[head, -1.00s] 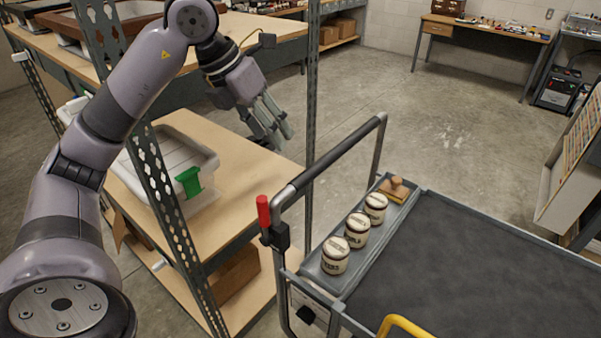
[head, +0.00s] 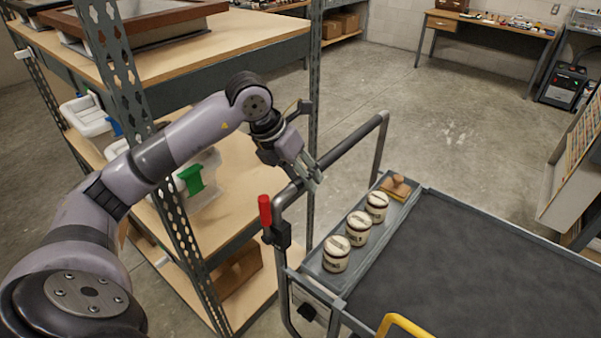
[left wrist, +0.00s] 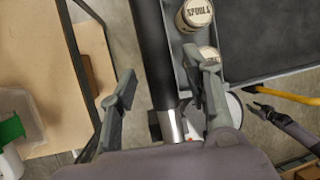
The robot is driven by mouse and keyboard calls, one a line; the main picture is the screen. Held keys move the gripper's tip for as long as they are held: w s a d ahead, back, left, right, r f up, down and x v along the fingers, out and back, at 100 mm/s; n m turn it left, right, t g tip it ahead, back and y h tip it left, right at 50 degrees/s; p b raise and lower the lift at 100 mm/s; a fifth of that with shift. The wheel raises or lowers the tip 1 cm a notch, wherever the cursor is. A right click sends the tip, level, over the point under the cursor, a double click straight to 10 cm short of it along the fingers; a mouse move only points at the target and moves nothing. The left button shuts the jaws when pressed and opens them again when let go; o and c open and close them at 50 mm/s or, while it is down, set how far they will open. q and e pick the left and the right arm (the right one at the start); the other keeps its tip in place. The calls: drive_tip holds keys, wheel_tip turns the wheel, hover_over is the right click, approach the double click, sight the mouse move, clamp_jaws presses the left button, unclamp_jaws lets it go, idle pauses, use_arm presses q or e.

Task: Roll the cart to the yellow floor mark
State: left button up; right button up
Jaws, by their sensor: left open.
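The cart (head: 470,262) has a dark grey deck and a push handle (head: 352,143) with a black grip at its left end. My left gripper (head: 314,178) is open beside the handle's grip. In the left wrist view the handle (left wrist: 153,50) runs between the spread fingers of my left gripper (left wrist: 163,92); I cannot tell whether they touch it. My right gripper (left wrist: 254,98) shows small in the left wrist view, near a yellow bar; its jaws are too small to judge. No yellow floor mark is visible.
Several labelled jars and a wooden stamp (head: 396,188) sit in the cart's tray (head: 360,262). A red lever (head: 264,210) stands at the handle's near end. A metal shelf unit (head: 205,268) is close on the left. Concrete floor (head: 440,130) is open beyond the cart.

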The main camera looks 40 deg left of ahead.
use_arm(q)
drive_tip(key=shift+c, duration=0.5)
clamp_jaws()
idle(0.3)
